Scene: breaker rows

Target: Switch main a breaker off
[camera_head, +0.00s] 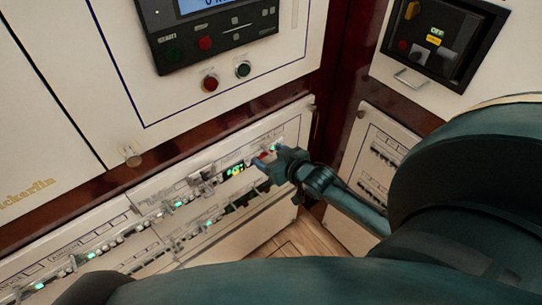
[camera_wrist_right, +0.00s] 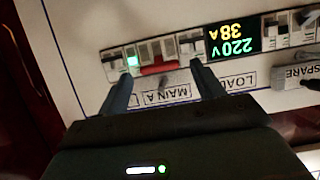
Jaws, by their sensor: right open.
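The main a breaker (camera_wrist_right: 158,68) has a wide red lever and sits in the top row above an upside-down MAIN A label (camera_wrist_right: 167,96) in the right wrist view. A green lamp (camera_wrist_right: 132,61) glows beside it. My right gripper (camera_wrist_right: 161,74) is open, with one finger on each side of the red lever, close to the panel. I cannot tell whether the fingers touch it. In the head view my right gripper (camera_head: 270,161) is at the right end of the upper breaker row, a bit of red showing beside it. My left gripper is not in view.
A lit meter (camera_wrist_right: 233,38) reading 220V 38A is beside the breaker, with a LOAD label (camera_wrist_right: 238,82) and a SPARE block (camera_wrist_right: 300,76) nearby. More breaker rows (camera_head: 150,222) run left. A control box (camera_head: 440,45) is upper right. Wooden floor (camera_head: 300,243) shows below.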

